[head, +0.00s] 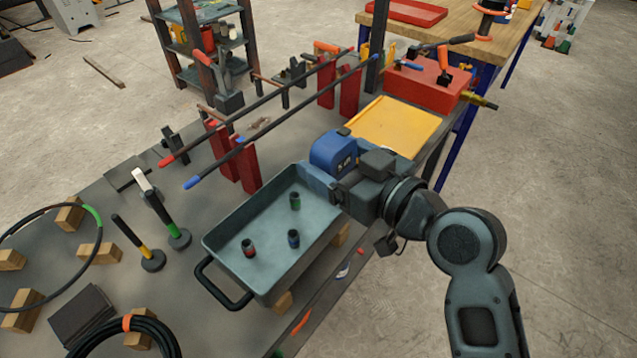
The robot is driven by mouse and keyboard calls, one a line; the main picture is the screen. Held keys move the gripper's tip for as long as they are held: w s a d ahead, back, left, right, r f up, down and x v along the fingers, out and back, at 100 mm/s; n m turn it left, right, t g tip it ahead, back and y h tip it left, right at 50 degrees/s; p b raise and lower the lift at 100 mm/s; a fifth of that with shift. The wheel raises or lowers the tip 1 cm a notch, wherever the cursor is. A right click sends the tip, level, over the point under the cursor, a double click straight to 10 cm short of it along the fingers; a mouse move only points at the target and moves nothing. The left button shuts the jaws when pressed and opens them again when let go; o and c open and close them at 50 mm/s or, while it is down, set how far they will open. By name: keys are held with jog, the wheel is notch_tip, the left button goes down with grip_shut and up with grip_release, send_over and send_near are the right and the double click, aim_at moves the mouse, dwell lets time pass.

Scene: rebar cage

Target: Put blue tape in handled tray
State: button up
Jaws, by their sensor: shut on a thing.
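The blue tape (331,155), a chunky blue tape measure with pale print on its side, is held in my gripper (328,172), which is shut on it. The handled tray (226,262) is a grey-blue rectangular tray with a black handle at its near left end. Three small dark cylinders with green, red and blue marks stand inside it. My gripper and the tape are at the tray's far right corner and hide part of its rim there. I cannot tell exactly how high the tape is above the rim.
Two long bars (281,122) rest on red stands behind the tray. A yellow tray (398,125) and a red toolbox (430,84) lie beyond the gripper. Two upright tools (163,217) stand left of the tray. A black cable coil (130,338) lies at the near left.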

jog(key=shift+s+a+f, duration=0.2)
jog(key=shift+a+f, duration=0.05)
jog(key=shift+a, duration=0.25)
jog(key=shift+s+a+f, duration=0.2)
jog(key=shift+a+f, duration=0.05)
jog(key=shift+a, duration=0.2)
jog(key=shift+a+f, duration=0.1)
jog(key=shift+f, duration=2.05)
jog(key=shift+f+b, duration=0.65)
jog(key=o, duration=1.1)
jog(key=shift+r, duration=0.15)
